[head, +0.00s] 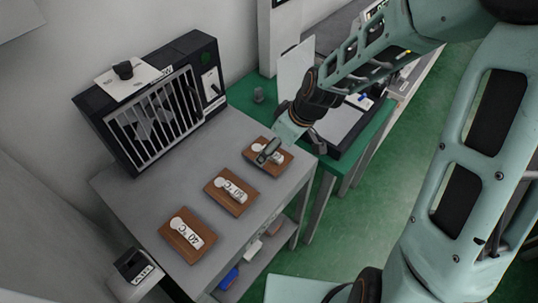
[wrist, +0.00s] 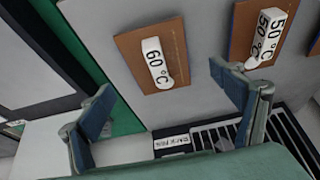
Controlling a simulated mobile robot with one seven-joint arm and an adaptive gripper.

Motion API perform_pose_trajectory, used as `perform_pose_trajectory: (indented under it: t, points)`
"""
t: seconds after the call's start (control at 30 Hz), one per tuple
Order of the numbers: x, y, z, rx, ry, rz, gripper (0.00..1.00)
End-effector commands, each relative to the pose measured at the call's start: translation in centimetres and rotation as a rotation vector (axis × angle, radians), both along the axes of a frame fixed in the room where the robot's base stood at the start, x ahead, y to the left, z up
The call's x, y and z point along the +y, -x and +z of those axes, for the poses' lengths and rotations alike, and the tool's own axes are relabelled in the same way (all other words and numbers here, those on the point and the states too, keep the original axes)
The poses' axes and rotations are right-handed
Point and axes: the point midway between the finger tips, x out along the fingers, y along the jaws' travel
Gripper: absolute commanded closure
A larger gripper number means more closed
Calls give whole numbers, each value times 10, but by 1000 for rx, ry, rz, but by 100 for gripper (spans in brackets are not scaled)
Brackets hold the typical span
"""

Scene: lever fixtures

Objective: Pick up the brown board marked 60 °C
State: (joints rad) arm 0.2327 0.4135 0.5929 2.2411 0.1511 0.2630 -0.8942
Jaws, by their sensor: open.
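The brown board marked 60 °C (wrist: 176,42) lies flat on the grey table, its white label facing up. In the head view this board (head: 271,171) is the farthest of the three, and a gripper finger hides part of its label. My gripper (head: 270,151) is above it, open and empty. In the wrist view the fingers of my gripper (wrist: 165,86) are wide apart, and the board shows between and beyond them, with no visible contact. The height of the gap cannot be told.
The 50 °C board (head: 231,191) and the 40 °C board (head: 187,235) lie nearer on the table (head: 155,211). A black barred box (head: 153,104) stands at the table's back left. A green table (head: 364,153) with a tray is beyond.

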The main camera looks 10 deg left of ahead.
Motion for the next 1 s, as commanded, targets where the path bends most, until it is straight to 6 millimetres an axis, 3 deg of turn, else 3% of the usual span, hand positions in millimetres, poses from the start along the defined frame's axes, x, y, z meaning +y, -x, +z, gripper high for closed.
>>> perform_pose_trajectory:
  t: [0.17, 0.5, 0.87, 1.0]
  points:
    - [4, -3, -7, 0, 0, 0, 15]
    - [19, -12, -42, 2, 0, 0, 15]
    - [20, -14, -48, 0, 0, -1, 15]
    - [20, -14, -48, 0, 0, -1, 30]
